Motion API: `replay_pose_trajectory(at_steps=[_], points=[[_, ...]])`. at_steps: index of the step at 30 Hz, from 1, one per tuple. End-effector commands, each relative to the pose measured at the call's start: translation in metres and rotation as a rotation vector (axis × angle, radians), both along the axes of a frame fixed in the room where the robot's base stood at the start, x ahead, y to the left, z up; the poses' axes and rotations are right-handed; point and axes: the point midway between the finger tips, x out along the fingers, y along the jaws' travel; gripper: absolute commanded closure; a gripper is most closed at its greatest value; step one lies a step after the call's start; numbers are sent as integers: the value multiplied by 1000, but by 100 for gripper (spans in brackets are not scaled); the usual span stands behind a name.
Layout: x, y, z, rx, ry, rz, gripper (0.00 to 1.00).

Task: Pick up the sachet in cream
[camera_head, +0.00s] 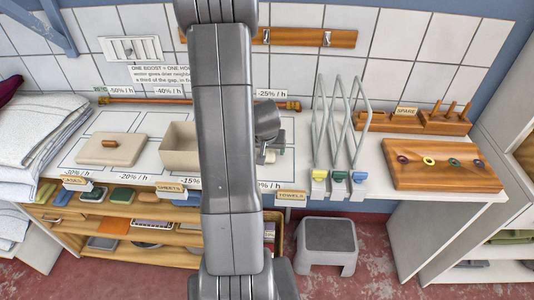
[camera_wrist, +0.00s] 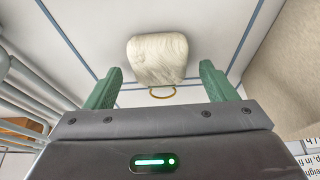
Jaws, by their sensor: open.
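The cream sachet (camera_wrist: 158,60) lies on the white marked surface in the wrist view, a pale, fuzzy rounded square with a thin yellow loop at its near edge. My gripper (camera_wrist: 161,68) is open. Its two green fingers stand apart to the left and right of the sachet's near part, with nothing held between them. I cannot tell how far above the surface the fingers are. In the head view my arm covers much of this spot. A small pale patch (camera_head: 270,156) shows beside my wrist, too small to name.
An open beige box (camera_head: 180,136) stands left of my arm, its lid (camera_head: 111,149) farther left. Tall grey bars (camera_head: 338,120) with coloured bases rise on the right, near a wooden board with rings (camera_head: 443,165). Folded white cloths (camera_head: 38,130) fill the far left.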

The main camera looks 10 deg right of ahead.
Motion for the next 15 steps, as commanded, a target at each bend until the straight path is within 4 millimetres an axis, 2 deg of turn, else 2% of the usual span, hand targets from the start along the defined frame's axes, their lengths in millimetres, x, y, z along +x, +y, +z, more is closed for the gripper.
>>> replay_pose_trajectory(at_steps=[2,9,15], points=[[0,0,0,0,0,0,24],[0,0,0,0,0,0,70],[0,0,1,0,0,0,70]])
